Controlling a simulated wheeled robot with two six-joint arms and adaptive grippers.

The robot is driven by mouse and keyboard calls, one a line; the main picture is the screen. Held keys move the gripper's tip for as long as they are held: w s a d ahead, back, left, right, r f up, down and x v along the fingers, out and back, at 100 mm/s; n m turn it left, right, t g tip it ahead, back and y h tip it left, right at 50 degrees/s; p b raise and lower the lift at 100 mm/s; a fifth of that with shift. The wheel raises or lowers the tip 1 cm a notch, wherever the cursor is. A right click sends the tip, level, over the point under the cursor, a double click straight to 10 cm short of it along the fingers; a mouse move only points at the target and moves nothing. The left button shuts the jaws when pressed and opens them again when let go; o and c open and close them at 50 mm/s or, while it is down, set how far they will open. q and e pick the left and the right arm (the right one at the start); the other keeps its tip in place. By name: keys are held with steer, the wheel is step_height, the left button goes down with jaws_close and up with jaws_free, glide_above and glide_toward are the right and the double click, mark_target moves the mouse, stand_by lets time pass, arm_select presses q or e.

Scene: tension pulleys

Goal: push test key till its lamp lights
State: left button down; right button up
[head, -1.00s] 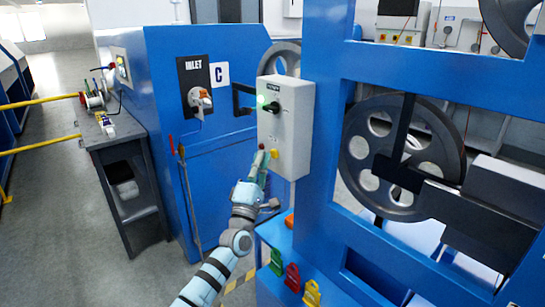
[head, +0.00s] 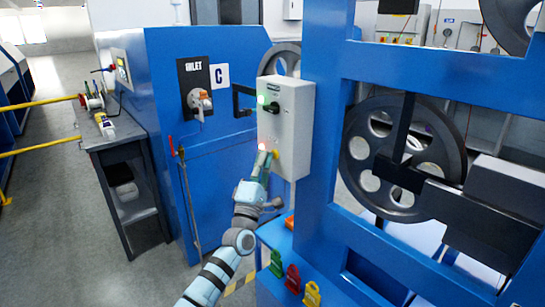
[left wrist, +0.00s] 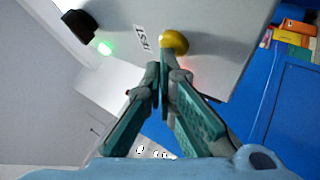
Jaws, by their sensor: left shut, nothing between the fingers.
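The grey control box (head: 290,125) hangs on the blue machine frame. In the left wrist view, a round yellow key (left wrist: 174,42) stands out from the box face beside a label reading TEST (left wrist: 143,38). My left gripper (left wrist: 166,52) is shut and empty, its fingertips at the edge of the yellow key; I cannot tell whether they press it. In the head view the left gripper (head: 265,158) is at the lower part of the box. A red lamp (head: 261,146) glows just above the fingertips; in the wrist view only its red glow shows beside the fingers. My right gripper is not in view.
A green lamp (head: 261,100) glows near the black rotary switch (head: 273,108) higher on the box. Blue machine posts and a large pulley (head: 402,155) stand to the right. A grey bench (head: 120,140) stands left.

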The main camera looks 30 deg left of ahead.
arm_select(q)
steer(key=shift+w, duration=0.1)
stand_by(0.4)
steer(key=shift+s+a+p, duration=0.2)
steer(key=shift+s+p, duration=0.45)
steer(key=shift+s, duration=0.2)
steer(key=s+p, duration=0.1)
steer(key=s+a+p, duration=0.1)
steer(key=s, duration=0.1)
steer(key=s+p, duration=0.1)
steer(key=shift+s+a, duration=0.25)
steer(key=shift+s, duration=0.15)
stand_by(0.4)
